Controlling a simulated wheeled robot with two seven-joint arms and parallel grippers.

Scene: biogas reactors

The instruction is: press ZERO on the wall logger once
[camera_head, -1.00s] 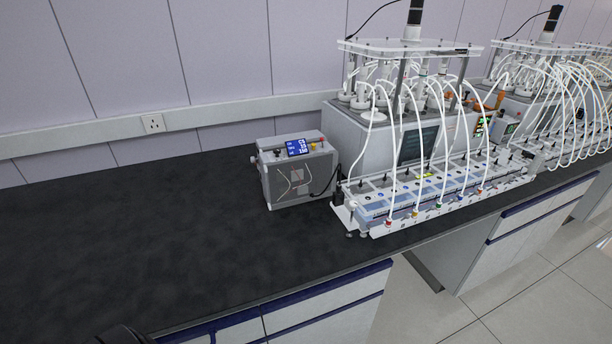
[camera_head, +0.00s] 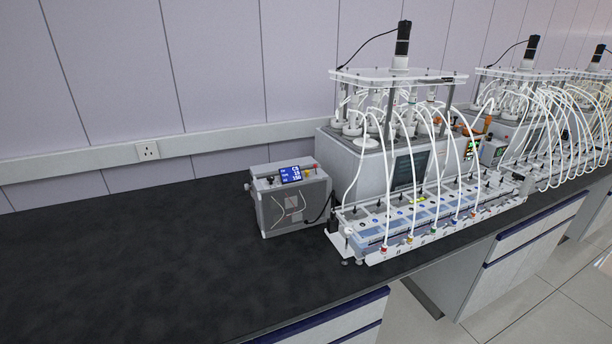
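I see no logger that I can make out on the wall, and no ZERO button is readable. A grey box with a small lit blue screen (camera_head: 291,175) stands on the bench, left of the first reactor. Its screen text is too small to read. A small unit with a lit green display (camera_head: 472,149) shows behind the white tubes, partly hidden; I cannot tell what it is. Neither of my grippers is in view.
The first reactor (camera_head: 345,160) stands on the black bench (camera_head: 130,260), with a row of valves and tubes along its front. More reactors (camera_head: 525,110) stand farther right. A wall socket (camera_head: 148,150) sits in the white wall rail. The bench's left side is clear.

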